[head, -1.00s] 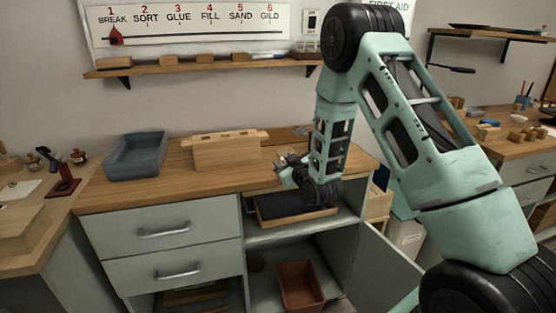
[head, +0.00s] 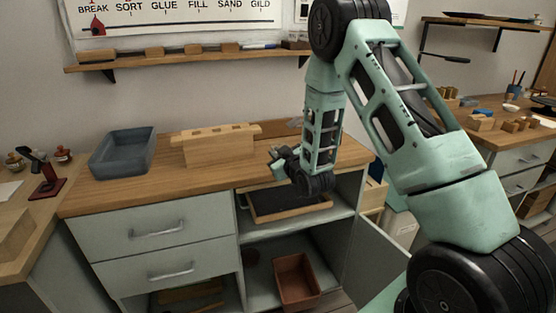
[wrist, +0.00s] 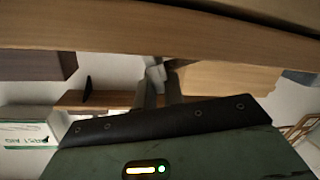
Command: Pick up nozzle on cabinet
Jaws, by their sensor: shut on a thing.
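My gripper (head: 277,160) is in front of the cabinet's wooden top, near its front edge, above the open upper compartment. It points left in the head view. In the wrist view its two narrow fingers (wrist: 160,93) are close together on a small pale grey piece, seemingly the nozzle (wrist: 156,73). The nozzle's shape is mostly hidden by the fingers, and it is too small to make out in the head view. The cabinet (head: 150,197) has grey drawers on the left and an open door on the right.
A dark tray with a wooden rim (head: 290,215) lies in the upper compartment below my gripper. A terracotta bin (head: 297,282) stands in the lower one. A wooden block rack (head: 218,147) and a blue-grey bin (head: 123,152) stand on the top. A wall shelf (head: 190,59) hangs above.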

